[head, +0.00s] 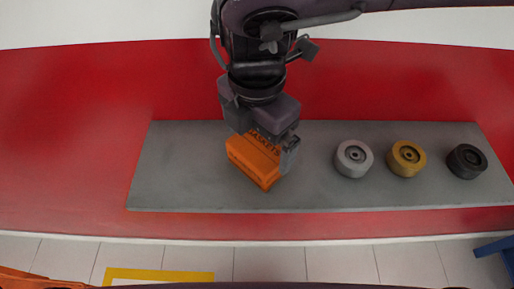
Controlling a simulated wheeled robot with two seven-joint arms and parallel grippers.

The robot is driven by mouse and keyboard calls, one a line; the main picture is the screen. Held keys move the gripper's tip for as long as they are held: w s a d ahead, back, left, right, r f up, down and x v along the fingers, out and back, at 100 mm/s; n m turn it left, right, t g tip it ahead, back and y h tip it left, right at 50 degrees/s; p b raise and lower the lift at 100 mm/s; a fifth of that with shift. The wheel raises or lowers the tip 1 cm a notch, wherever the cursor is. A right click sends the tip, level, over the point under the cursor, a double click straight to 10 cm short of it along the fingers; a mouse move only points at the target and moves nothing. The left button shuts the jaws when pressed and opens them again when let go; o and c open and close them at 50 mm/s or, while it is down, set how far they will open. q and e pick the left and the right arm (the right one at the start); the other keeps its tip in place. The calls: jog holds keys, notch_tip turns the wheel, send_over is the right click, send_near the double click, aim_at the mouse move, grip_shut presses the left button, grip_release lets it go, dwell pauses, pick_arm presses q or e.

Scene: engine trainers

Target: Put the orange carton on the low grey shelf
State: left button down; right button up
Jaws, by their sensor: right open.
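The orange carton (255,163), lettered "GASKETS" on top, sits on the grey shelf (180,165), left of its middle. My right gripper (280,140) comes down from above, over the carton's back and right side. It is open, and one finger shows beside the carton's right edge. The gripper hides part of the carton's top, and I cannot tell whether the fingers touch it. My left gripper is not in view.
A light grey roller (353,158), a yellow roller (406,158) and a black roller (466,161) stand in a row on the shelf's right half. The shelf's left end is bare. A red wall panel (400,85) rises behind.

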aim_at(257, 147)
notch_tip(257, 147, up, 8)
dwell(0.7)
